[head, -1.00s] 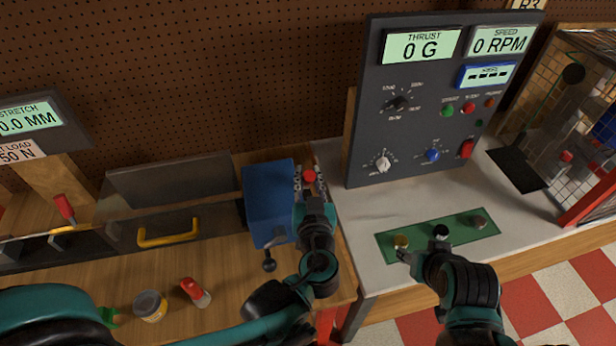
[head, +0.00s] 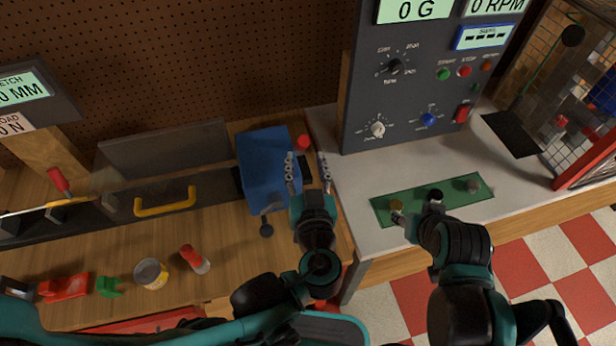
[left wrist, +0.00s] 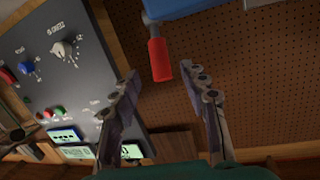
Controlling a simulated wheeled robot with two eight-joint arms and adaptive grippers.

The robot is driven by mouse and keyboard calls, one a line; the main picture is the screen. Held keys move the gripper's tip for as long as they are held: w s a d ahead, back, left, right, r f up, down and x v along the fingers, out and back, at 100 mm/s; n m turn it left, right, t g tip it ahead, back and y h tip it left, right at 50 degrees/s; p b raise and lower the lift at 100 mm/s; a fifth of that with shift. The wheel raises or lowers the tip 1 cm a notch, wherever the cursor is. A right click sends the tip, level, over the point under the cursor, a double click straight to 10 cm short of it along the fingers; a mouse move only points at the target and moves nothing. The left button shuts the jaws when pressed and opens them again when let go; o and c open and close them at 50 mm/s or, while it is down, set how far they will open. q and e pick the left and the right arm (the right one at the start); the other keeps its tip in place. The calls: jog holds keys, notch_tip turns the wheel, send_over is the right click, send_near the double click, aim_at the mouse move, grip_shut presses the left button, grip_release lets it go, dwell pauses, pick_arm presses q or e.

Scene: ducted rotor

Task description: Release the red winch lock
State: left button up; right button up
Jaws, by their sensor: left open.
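The red winch lock, a red-tipped lever (head: 303,142), sticks out at the right side of the blue winch housing (head: 263,165). In the left wrist view its red handle (left wrist: 159,60) hangs from the blue housing, in line with the gap between my fingers. My left gripper (head: 307,163) is open and empty, one finger to each side, with the red tip just past the fingertips and apparently untouched. My right gripper (head: 402,213) is low at the green mat, close to a brass cylinder (head: 396,204); its jaws are too small to judge.
A crank with a black knob (head: 267,230) hangs on the winch front. A grey control panel (head: 405,100) stands at the right.

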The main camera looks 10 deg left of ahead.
pick_arm(q)
jog(key=shift+v, duration=2.65)
jog(key=shift+s+f, duration=0.1)
